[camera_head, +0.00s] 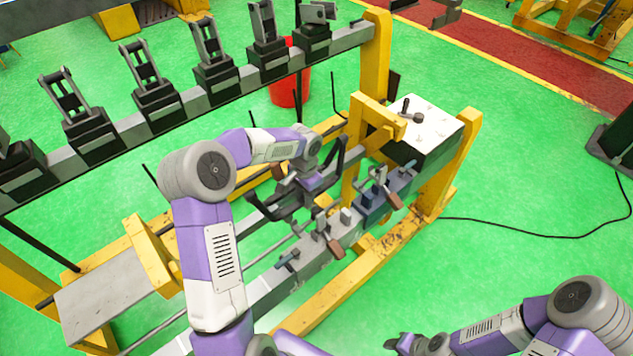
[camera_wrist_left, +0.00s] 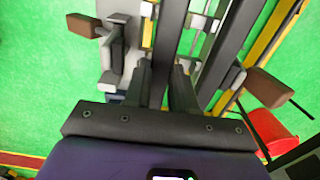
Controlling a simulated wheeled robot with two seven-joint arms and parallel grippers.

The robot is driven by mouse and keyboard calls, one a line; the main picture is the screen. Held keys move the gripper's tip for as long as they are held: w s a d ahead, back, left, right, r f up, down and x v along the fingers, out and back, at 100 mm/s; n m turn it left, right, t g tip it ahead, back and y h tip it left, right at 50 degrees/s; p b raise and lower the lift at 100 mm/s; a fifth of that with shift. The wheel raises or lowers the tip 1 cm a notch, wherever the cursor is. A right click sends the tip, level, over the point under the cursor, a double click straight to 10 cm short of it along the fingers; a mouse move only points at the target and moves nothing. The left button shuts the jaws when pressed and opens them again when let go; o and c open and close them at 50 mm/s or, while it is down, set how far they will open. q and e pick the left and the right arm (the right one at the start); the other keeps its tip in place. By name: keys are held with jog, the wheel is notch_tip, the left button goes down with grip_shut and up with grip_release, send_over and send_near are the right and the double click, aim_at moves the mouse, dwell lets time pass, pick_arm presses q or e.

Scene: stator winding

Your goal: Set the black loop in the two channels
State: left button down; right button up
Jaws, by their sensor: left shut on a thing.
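My left gripper (camera_head: 300,196) is over the grey rails of the yellow frame, pointing down. In the left wrist view its two dark fingers (camera_wrist_left: 168,85) are close together on a long dark bar, which I take as part of the black loop (camera_wrist_left: 172,35). In the head view the loop (camera_head: 341,158) shows only in part as dark bars beside the gripper; the wrist and fingers hide the rest. The grey rail (camera_head: 264,291) carries the clamps; I cannot make out the channels or whether the loop touches them. My right gripper (camera_head: 405,343) is at the bottom edge, away from the rails.
Clamps with brown handles (camera_head: 396,200) stand along the rail; one brown handle (camera_wrist_left: 265,88) is close right of the fingers in the wrist view. A white-topped box (camera_head: 428,122) is at the far end. A red bucket (camera_head: 289,88) stands behind. Green floor lies open at right.

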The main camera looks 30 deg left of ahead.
pick_arm(q)
jog(key=shift+s+f, duration=0.15)
jog(key=shift+f, duration=0.05)
jog(key=shift+s+f+b, duration=0.15)
jog(key=shift+f+b, duration=0.35)
notch_tip(320, 180, down, 4)
jog(key=b, duration=0.2)
jog(key=shift+r+b, duration=0.2)
jog(key=shift+b, duration=0.1)
jog(key=shift+f, duration=0.1)
jog(key=shift+f, duration=0.1)
notch_tip(320, 180, down, 3)
jog(key=b, duration=0.2)
jog(key=shift+f+b, duration=0.1)
jog(key=shift+b, duration=0.2)
dwell(0.4)
